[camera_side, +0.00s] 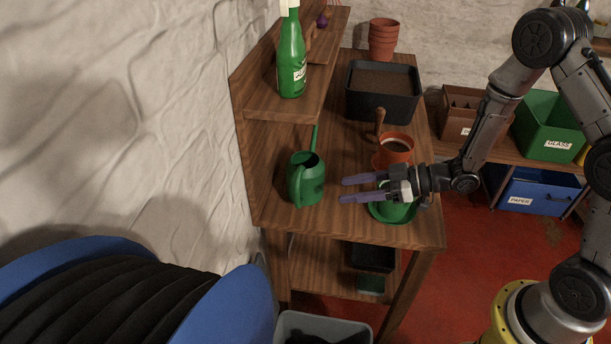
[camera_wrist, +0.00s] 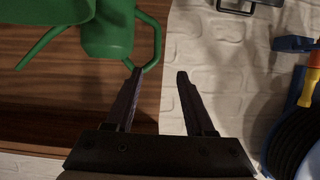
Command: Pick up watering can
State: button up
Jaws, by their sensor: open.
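The green watering can (camera_side: 307,180) stands upright at the left front of the wooden bench, its spout pointing to the back. In the wrist view the can (camera_wrist: 107,32) is at the top left, with its handle (camera_wrist: 155,40) beside the left fingertip. My gripper (camera_side: 343,190) is open and empty, to the right of the can in the side view, with its fingers pointing at it. In the wrist view the open fingers (camera_wrist: 158,72) have a gap between them. The left fingertip overlaps the lower end of the handle; I cannot tell if they touch.
A terracotta pot (camera_side: 397,147), a black soil tray (camera_side: 359,103) and stacked pots (camera_side: 383,32) stand further back. A green bottle (camera_side: 291,62) stands on the shelf (camera_side: 259,104) above the can's far side.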

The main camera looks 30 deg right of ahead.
aim_at(297, 193)
jog(key=x, duration=1.3)
jog(key=shift+w, duration=0.3)
grip_shut()
dwell(0.8)
